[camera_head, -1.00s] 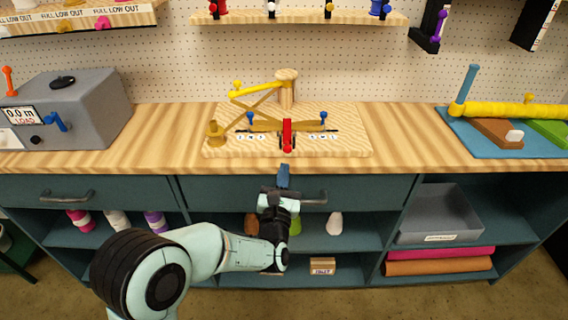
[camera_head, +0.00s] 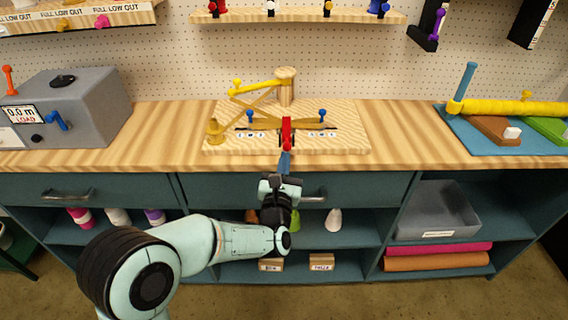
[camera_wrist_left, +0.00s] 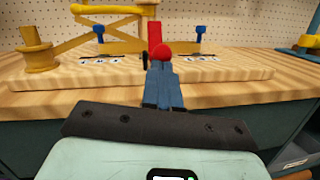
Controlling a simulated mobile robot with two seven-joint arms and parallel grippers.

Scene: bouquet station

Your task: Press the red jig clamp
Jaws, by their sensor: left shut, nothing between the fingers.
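The red jig clamp (camera_head: 287,131) stands upright at the front middle of the wooden jig board (camera_head: 345,140) on the counter. My left gripper (camera_head: 285,155) is shut and empty. My right gripper does not show.
Yellow jig arms and a wooden post (camera_head: 285,90) stand behind the clamp, with blue pegs on both sides. A grey box with a dial (camera_head: 75,110) stands at left. A blue mat (camera_head: 470,136) with a yellow roll lies at right.

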